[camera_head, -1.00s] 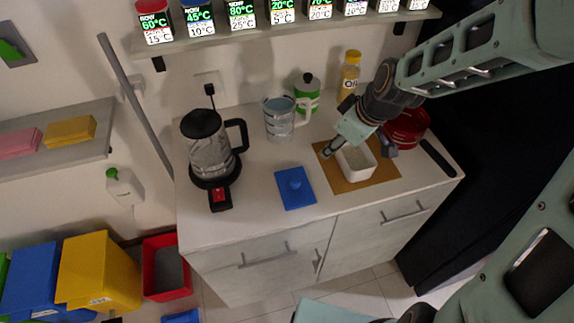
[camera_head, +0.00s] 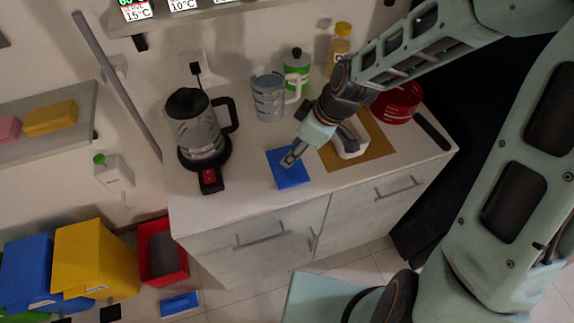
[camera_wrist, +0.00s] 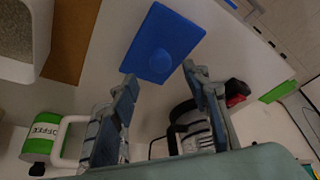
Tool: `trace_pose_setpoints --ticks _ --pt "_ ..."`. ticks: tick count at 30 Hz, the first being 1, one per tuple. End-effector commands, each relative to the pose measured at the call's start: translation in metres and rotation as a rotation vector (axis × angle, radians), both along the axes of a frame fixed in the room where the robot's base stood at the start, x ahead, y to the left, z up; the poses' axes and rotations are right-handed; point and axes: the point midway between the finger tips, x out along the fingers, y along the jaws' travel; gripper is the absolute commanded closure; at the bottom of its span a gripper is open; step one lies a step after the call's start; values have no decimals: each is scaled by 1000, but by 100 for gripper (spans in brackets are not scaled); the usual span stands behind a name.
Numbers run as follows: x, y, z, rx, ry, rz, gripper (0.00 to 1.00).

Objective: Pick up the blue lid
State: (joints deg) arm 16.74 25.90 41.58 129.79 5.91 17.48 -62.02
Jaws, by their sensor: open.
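The blue lid (camera_head: 289,174) is a flat blue square lying on the white counter, left of the brown mat. In the wrist view the lid (camera_wrist: 150,30) shows its round knob, beyond my fingertips. My gripper (camera_head: 290,156) is over the lid in the head view and hides its knob. In the wrist view my gripper (camera_wrist: 160,80) is open and empty, with the lid just past the gap between its fingers. I cannot tell its exact height above the lid.
A white container (camera_head: 349,142) stands on the brown mat (camera_head: 378,143) to the right. A red pan (camera_head: 398,103) is at the right.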

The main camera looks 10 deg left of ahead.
Motion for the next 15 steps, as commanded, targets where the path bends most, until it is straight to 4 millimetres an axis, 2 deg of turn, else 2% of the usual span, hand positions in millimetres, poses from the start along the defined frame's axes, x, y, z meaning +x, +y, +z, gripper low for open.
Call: trace_pose_setpoints --ticks 7,15 --pt "-1 11 -31 0 4 4 57" --pt "0 14 -41 -1 1 0 57"
